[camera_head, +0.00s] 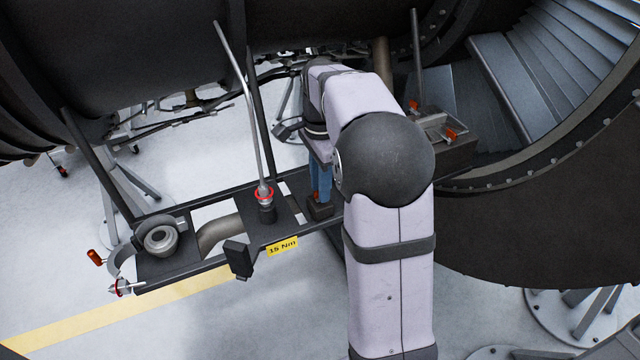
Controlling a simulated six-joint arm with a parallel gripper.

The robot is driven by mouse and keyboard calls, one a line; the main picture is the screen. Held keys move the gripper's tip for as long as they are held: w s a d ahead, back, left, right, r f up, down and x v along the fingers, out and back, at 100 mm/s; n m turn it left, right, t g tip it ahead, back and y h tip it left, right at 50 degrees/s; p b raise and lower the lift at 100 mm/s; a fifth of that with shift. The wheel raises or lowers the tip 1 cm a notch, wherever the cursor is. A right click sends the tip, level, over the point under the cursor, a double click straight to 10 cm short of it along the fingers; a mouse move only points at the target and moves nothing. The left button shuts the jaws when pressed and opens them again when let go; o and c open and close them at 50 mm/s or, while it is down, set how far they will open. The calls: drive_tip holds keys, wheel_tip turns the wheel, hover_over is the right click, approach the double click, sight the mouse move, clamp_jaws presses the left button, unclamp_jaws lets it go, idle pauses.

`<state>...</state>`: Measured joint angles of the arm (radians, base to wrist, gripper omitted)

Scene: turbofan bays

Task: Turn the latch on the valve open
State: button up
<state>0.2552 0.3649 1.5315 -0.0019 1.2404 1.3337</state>
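My gripper (319,192) points down behind my own arm, its blue fingers just above a small dark block (320,209) on the rack. A small red part shows at the fingertips. I cannot tell whether the fingers touch it or how far apart they are. No part is clearly recognisable as the valve or its latch; the red part on the dark block may belong to it. My arm hides the area right of the block.
A long grey rod (241,90) rises from a red-ringed socket (264,195) close left of my gripper. A tray with orange latches (450,133) is at the right.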

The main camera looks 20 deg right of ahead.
idle(0.3)
drive_tip(key=shift+r+b, duration=0.9)
drive_tip(key=shift+r, duration=2.75)
drive_tip(key=s+a+f+n, duration=0.5)
drive_tip(key=s+f+n, duration=0.4)
drive_tip(key=s+f, duration=0.1)
drive_tip(key=s+a+f+n, duration=0.6)
drive_tip(key=s+f+n, duration=0.3)
drive_tip(key=s+f, duration=0.1)
drive_tip(key=shift+s+f+b, duration=0.2)
drive_tip(key=shift+f+b, duration=0.2)
drive_tip(key=shift+b, duration=0.05)
